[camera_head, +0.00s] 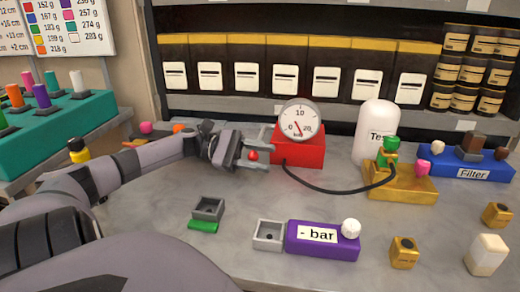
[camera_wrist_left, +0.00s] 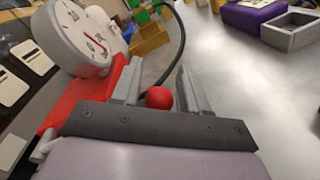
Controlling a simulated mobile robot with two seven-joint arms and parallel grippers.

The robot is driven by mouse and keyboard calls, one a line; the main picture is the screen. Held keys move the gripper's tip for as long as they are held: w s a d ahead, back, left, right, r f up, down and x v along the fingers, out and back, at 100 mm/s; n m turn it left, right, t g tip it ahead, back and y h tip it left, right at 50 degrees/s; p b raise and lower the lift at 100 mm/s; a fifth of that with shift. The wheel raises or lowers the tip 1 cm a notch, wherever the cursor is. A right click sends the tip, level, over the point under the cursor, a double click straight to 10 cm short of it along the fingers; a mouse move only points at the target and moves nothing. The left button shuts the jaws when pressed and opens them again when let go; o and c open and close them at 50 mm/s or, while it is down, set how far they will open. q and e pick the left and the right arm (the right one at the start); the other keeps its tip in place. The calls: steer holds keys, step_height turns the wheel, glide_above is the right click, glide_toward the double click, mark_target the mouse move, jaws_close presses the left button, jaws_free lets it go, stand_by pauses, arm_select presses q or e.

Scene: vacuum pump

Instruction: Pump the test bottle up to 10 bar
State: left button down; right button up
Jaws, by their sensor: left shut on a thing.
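The red pump block (camera_head: 300,152) carries a round white gauge (camera_head: 299,118) marked 0, 10 and 20. The gauge also shows in the left wrist view (camera_wrist_left: 80,38); its red needle is too small to read surely. My left gripper (camera_head: 256,153) is at the block's left side, shut on a small red ball knob (camera_head: 253,156). The knob shows between the fingers in the left wrist view (camera_wrist_left: 159,97). The white test bottle (camera_head: 377,120) stands upright at a gold block (camera_head: 402,184) with a green fitting (camera_head: 388,150). A black hose (camera_head: 325,190) runs between pump and gold block. My right gripper is not in view.
A purple "- bar" block (camera_head: 323,240) with a white knob and a grey open box (camera_head: 268,235) lie in front. Another grey box (camera_head: 208,209) stands left. A blue "Filter" block (camera_head: 465,165) and small gold pieces (camera_head: 404,252) are right. The table middle is clear.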

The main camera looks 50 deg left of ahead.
arm_select(q)
steer(key=shift+f, duration=0.55)
steer(key=c, duration=0.7)
jaws_free()
steer(key=shift+o, duration=0.2)
step_height(320, 180, up, 21)
steer(key=p, duration=0.1)
steer(key=shift+f, duration=0.2)
